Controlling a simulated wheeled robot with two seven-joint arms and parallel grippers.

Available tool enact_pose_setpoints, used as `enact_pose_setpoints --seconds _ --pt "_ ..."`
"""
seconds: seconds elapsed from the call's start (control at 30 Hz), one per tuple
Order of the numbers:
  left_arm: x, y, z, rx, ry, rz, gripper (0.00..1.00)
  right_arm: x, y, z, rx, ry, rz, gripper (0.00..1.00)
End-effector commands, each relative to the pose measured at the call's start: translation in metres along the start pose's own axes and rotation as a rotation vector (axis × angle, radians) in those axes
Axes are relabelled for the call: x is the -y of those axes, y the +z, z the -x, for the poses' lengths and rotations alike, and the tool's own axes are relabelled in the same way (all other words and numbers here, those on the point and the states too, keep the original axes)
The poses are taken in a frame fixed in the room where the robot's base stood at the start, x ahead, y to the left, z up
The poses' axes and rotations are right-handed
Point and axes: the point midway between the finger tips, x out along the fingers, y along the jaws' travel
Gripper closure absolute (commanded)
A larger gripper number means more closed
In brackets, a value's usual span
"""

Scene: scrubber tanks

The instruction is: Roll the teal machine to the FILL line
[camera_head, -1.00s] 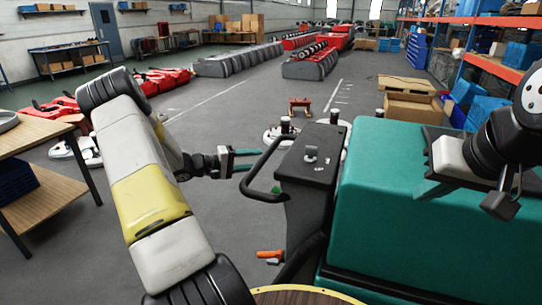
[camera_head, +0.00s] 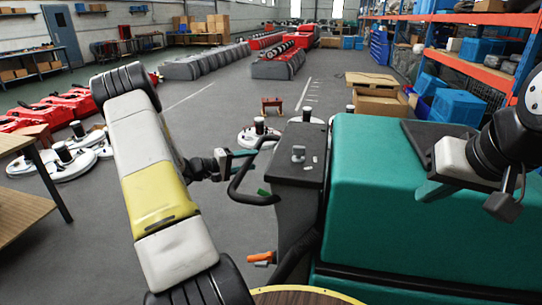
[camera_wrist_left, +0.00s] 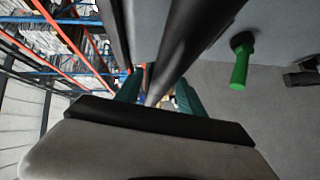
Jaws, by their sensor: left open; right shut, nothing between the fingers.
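The teal machine (camera_head: 430,225) stands close in front of me at the right, with a dark control console (camera_head: 298,165) on its left side. A black loop handle (camera_head: 236,186) sticks out left from the console. My left gripper (camera_head: 246,156) is at the loop's left side. In the left wrist view, its open teal fingers (camera_wrist_left: 155,98) lie either side of the black handle bar (camera_wrist_left: 192,40). My right gripper (camera_head: 434,188) is shut and empty, above the machine's teal top. White marks (camera_head: 308,95) lie on the floor ahead; I cannot read FILL on them.
Round white machines (camera_head: 65,160) stand on the floor at left, and another (camera_head: 255,135) stands just beyond the handle. A wooden table (camera_head: 25,205) is at the left edge. Boxes (camera_head: 380,98) and blue-orange racking (camera_head: 470,65) line the right. The middle aisle is open.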

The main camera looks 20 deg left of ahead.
Motion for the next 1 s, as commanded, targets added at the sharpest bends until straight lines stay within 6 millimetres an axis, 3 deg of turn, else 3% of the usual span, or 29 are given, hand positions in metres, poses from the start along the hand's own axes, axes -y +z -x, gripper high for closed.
enact_pose_setpoints --seconds 0.2,0.5,0.53,0.77,1.0 --pt "0.000 0.001 -0.024 0.002 0.001 0.000 0.54 0.000 0.000 0.000 0.000 0.000 0.000 1.00" --pt "0.000 0.000 -0.028 0.000 0.001 0.000 0.54 0.000 0.000 0.000 0.000 0.000 0.000 1.00" --pt "0.000 0.000 -0.028 0.000 0.001 0.000 0.56 0.000 0.000 0.000 0.000 0.000 0.000 1.00" --pt "0.000 0.000 -0.027 0.000 0.001 0.000 1.00 0.000 0.000 0.000 0.000 0.000 0.000 1.00" --pt "0.000 0.000 -0.027 0.000 0.000 0.000 1.00 0.000 0.000 0.000 0.000 0.000 0.000 1.00"
